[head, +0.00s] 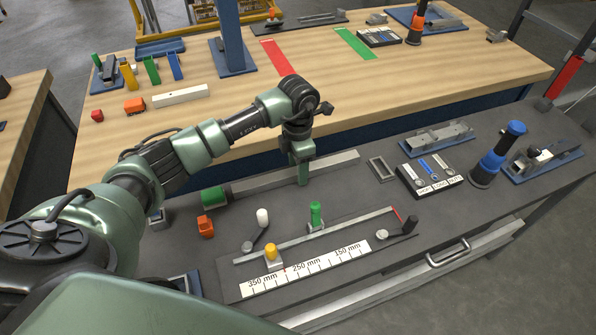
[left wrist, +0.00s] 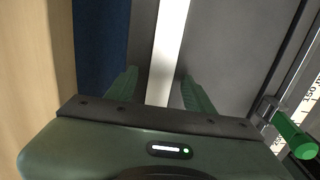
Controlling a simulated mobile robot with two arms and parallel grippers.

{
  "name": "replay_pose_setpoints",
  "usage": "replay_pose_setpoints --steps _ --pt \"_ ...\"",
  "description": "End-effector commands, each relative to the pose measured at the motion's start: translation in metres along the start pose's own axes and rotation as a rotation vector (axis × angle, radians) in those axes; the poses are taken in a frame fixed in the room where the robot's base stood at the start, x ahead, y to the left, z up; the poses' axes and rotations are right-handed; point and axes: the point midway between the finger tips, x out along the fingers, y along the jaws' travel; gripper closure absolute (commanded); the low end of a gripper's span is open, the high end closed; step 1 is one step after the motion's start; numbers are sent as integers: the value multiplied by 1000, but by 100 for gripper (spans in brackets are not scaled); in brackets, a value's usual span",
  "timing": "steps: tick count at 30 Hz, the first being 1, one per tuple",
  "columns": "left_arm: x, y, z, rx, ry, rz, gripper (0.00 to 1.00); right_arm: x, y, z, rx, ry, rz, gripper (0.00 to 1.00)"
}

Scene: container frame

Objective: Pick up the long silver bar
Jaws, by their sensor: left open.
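The long silver bar (head: 258,184) lies on the dark grey bench along its back edge, with a green block (head: 213,198) at its left end. My left gripper (head: 303,178) points down over the right part of the bar. In the left wrist view the bar (left wrist: 170,45) runs between the two green fingers of my left gripper (left wrist: 160,78). The fingers are open, one on each side of the bar, with gaps showing. How low the fingertips reach beside the bar is hard to tell. My right gripper is not in view.
A measuring fixture with a ruler (head: 305,268) and green-topped stop (head: 316,213) stands in front of the bar. An orange block (head: 205,226), a small grey frame (head: 380,169) and a labelled tray (head: 432,178) are nearby. A wooden table (head: 370,85) is behind.

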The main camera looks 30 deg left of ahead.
Motion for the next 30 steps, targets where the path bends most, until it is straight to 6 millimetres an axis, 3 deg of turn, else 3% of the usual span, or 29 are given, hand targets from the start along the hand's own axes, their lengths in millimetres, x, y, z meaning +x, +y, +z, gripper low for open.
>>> replay_pose_setpoints --steps 2,8,22,26,30 --pt "0 0 0 0 0 0 47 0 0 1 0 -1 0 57" --pt "0 0 0 0 0 0 100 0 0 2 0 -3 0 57" --pt "-8 1 1 -1 -4 2 100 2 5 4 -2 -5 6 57" --pt "-23 1 1 1 -5 3 100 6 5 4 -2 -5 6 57" --pt "-52 2 2 0 -6 6 100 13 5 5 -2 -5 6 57"
